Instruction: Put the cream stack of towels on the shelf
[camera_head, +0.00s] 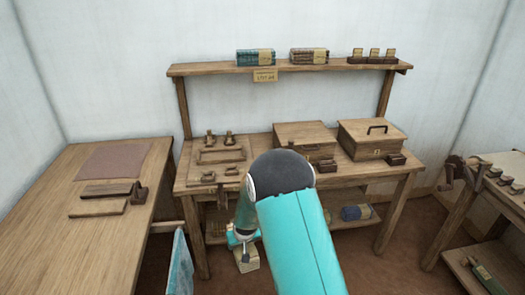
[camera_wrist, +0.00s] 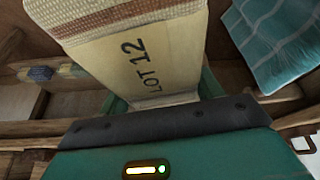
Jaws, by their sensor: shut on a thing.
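The cream stack of towels (camera_head: 250,259) hangs low in front of the workbench, partly hidden by my arm. In the wrist view the cream stack (camera_wrist: 140,62) fills the top middle, with a band marked "LOT 12" and a brown-checked part at its upper end. My gripper (camera_head: 241,238) is shut on it; the fingers are mostly hidden. The raised shelf (camera_head: 205,69) runs above the back of the workbench, higher than my gripper. On it stand a teal stack (camera_head: 255,57), a brown stack (camera_head: 309,56) and a rack of small wooden pieces (camera_head: 373,57).
The shelf's left end is bare, with narrow gaps between its items. A small paper label (camera_head: 265,75) hangs on its front edge. Wooden boxes (camera_head: 371,138) crowd the workbench. A side table (camera_head: 90,235) stands left, with a teal cloth (camera_head: 180,265) hanging near it.

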